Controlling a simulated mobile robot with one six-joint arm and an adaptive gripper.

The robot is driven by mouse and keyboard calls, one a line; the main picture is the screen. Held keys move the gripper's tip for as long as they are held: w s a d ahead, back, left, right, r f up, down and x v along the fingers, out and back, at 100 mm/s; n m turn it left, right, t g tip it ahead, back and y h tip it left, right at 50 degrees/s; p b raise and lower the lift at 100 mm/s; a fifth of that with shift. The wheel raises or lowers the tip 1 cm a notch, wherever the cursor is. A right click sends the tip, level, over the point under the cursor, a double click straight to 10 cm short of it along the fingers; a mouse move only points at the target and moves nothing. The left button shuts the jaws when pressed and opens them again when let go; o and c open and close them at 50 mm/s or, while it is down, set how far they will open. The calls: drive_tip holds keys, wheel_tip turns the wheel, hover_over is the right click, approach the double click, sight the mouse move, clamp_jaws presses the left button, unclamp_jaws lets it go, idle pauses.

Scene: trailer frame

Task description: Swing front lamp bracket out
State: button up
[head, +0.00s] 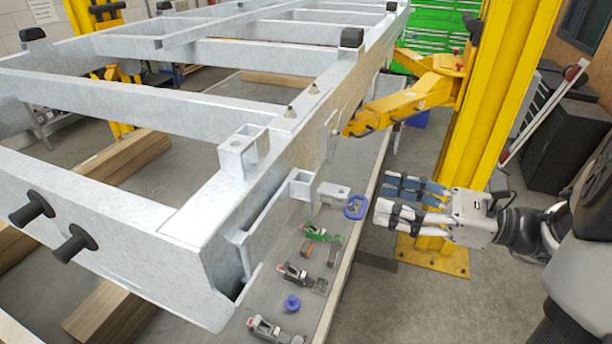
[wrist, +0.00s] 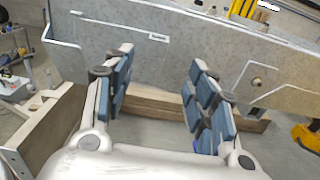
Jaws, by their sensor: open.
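The galvanised trailer frame (head: 190,205) fills the left and middle of the head view; its side wall also crosses the wrist view (wrist: 170,55). On its near side, a small grey bracket with a square opening (head: 302,184) juts out, and a flat plate with a hole (head: 333,194) sits just right of it. I cannot tell for sure which is the front lamp bracket. My gripper (head: 384,197) is open and empty, right of these parts and apart from them. In the wrist view, its blue-padded fingers (wrist: 162,75) are spread, facing the frame's side wall.
A yellow lift post (head: 500,110) stands behind my gripper, its yellow arm (head: 405,103) reaching under the frame. Clamps (head: 295,272), a blue ring (head: 355,207) and a blue knob (head: 292,303) lie on a grey board below.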

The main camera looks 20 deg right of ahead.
sight(314, 181)
drive_tip(key=p+x, duration=0.1)
drive_tip(key=x, duration=1.3)
drive_tip(key=shift+w+a, duration=0.15)
drive_tip(key=shift+a, duration=0.2)
drive_tip(key=shift+c, duration=0.4)
clamp_jaws()
